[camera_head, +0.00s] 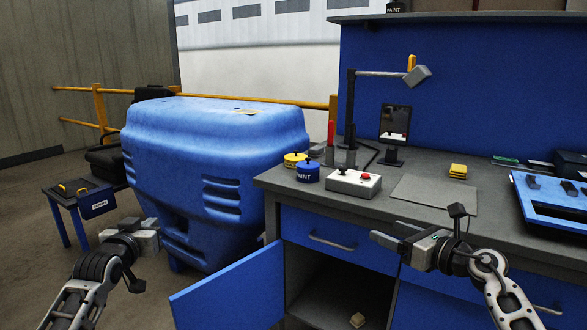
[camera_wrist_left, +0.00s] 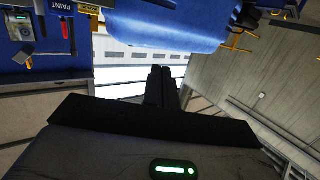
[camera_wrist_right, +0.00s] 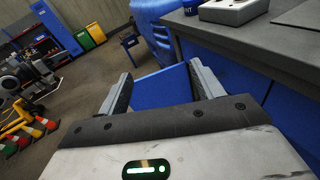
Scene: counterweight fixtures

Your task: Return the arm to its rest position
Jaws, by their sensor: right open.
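A black upright post (camera_head: 350,110) stands on the grey workbench. A light horizontal arm (camera_head: 380,73) reaches right from it, about level. At its end are a grey block (camera_head: 418,76) and a yellow handle (camera_head: 411,62). My left gripper (camera_head: 158,234) is in front of the blue rounded housing, far from the post. Its fingers look together and empty in the left wrist view (camera_wrist_left: 162,87). My right gripper (camera_head: 385,240) is in front of the bench's drawer side, below the benchtop. It is open and empty in the right wrist view (camera_wrist_right: 162,82). Neither gripper touches the arm.
The workbench (camera_head: 430,220) holds a red-button box (camera_head: 354,182), yellow and blue tins (camera_head: 307,171), a small mirror-like panel (camera_head: 394,122) and a blue tray (camera_head: 553,205). A blue cabinet door (camera_head: 230,295) stands open between my grippers. The blue housing (camera_head: 215,130) fills the left middle.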

